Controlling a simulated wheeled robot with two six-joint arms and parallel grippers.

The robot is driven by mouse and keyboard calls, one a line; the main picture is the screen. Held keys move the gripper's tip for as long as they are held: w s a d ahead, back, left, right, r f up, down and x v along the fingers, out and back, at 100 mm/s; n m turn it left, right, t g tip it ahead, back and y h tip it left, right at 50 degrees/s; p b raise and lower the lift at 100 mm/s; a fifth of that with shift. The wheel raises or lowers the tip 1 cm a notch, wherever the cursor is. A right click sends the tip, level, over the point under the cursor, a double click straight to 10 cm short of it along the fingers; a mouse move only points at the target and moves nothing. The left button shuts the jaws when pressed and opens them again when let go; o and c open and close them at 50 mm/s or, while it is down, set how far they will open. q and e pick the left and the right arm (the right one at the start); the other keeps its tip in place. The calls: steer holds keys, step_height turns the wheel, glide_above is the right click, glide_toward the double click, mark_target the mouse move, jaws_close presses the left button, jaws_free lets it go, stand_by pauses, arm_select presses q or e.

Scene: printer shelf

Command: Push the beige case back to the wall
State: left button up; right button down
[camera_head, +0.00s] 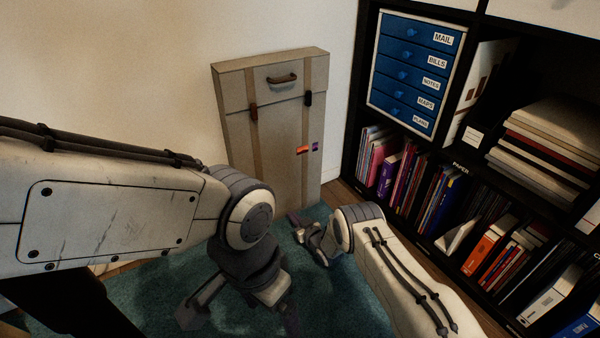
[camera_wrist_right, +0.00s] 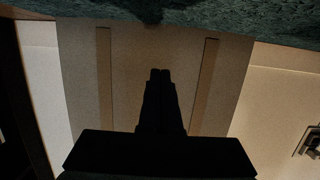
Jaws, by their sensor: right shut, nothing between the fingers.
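The beige case (camera_head: 275,130) stands upright near the pale wall in the head view. It has two tan straps, a brown handle near its top and small coloured stickers. The gap behind it cannot be judged. My right gripper (camera_head: 300,229) is low in front of the case's lower right part, shut and empty. In the right wrist view, its dark fingers (camera_wrist_right: 161,76) are together against the case front (camera_wrist_right: 150,50), between the two straps; contact cannot be told. My left gripper (camera_head: 238,304) hangs low over the carpet, in front of the case; its jaw opening is unclear.
A dark shelf (camera_head: 345,130) with blue drawers (camera_head: 415,68), books and binders stands close to the right of the case. The wall (camera_head: 170,80) left of the case is bare.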

steer(key=shift+f+p+v, duration=0.25)
steer(key=shift+p+v, duration=0.7)
steer(key=shift+v, duration=0.25)
steer(key=shift+f+p+v, duration=0.25)
steer(key=shift+p+v, duration=0.65)
steer(key=shift+v, duration=0.3)
steer(key=shift+s+d+p, duration=0.6)
steer(key=shift+s+p, duration=0.1)
steer(key=shift+s, duration=0.3)
steer(key=shift+s+d+f, duration=0.1)
steer(key=shift+s+d, duration=0.15)
steer(key=shift+s, duration=0.25)
